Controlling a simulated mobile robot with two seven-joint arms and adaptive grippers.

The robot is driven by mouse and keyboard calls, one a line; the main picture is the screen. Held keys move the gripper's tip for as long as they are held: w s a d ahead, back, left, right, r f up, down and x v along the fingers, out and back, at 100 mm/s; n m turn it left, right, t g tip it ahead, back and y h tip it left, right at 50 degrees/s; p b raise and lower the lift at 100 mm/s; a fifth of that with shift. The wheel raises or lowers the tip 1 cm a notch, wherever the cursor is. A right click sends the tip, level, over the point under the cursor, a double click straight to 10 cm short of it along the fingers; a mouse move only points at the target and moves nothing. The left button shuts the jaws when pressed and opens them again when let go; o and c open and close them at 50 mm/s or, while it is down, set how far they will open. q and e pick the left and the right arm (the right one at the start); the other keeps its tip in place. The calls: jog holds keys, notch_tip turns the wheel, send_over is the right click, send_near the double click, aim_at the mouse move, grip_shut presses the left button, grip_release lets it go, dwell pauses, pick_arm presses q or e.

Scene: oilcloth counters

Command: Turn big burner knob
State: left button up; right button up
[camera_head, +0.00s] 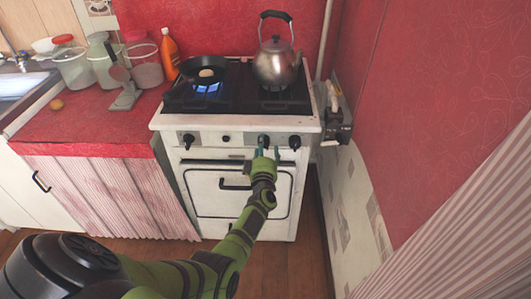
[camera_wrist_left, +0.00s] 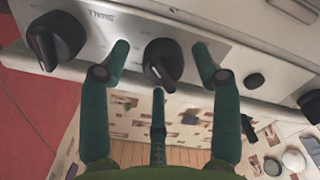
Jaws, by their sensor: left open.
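The white stove's front panel (camera_head: 226,148) carries black knobs. My left gripper (camera_head: 266,152) is at the panel, open, in front of the second knob from the right (camera_head: 263,140). In the left wrist view this knob (camera_wrist_left: 163,62) sits between the spread teal fingertips (camera_wrist_left: 162,54), with visible gaps on both sides. A third finger is below it. The view is upside down: the rightmost knob (camera_head: 295,143) shows at its left (camera_wrist_left: 55,40), near an inverted "SMALL" label. The leftmost knob (camera_head: 188,141) is farther off. No "big" label is readable. My right gripper is out of view.
A kettle (camera_head: 276,65) and a black pan (camera_head: 203,71) stand on the stove, with a blue flame under the pan. The oven door handle (camera_head: 235,186) is below the gripper. A small black button (camera_head: 226,138) is beside the knobs. A wall closes the right side.

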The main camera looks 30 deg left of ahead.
pick_arm(q)
jog(key=v, duration=0.7)
jog(key=shift+d, duration=0.25)
